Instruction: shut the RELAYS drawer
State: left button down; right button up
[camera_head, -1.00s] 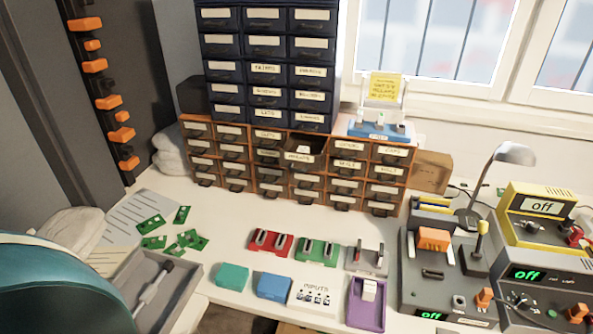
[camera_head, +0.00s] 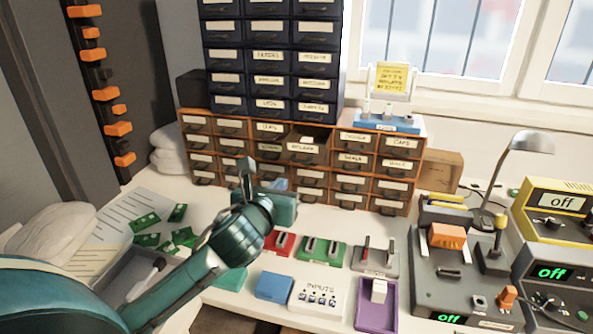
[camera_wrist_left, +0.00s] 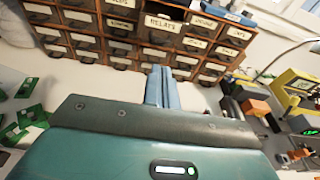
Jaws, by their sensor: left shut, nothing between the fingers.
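The RELAYS drawer (camera_head: 303,148) is in the wooden drawer cabinet, in the row just below its top. It sticks out past its neighbours, with its open top and something pale inside showing. In the left wrist view the RELAYS drawer (camera_wrist_left: 163,24) is ahead and its label is readable. My left gripper (camera_head: 281,184) is in front of the cabinet, lower than the drawer, and looks apart from it. Its blue fingers (camera_wrist_left: 159,86) are shut together with nothing between them and point toward the cabinet. My right gripper is not in view.
Dark blue drawers (camera_head: 268,55) stand on the wooden cabinet (camera_head: 214,115). Red (camera_head: 277,243) and green (camera_head: 320,252) switch blocks lie on the bench near my left gripper. Green boards (camera_head: 177,212) lie left. A grey test station (camera_head: 440,285) and a lamp (camera_head: 528,142) stand right.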

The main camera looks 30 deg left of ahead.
aim_at(300, 161)
pick_arm(q)
jog(key=x, duration=1.3)
jog(key=shift+w+f, duration=0.2)
jog(key=shift+w, duration=0.1)
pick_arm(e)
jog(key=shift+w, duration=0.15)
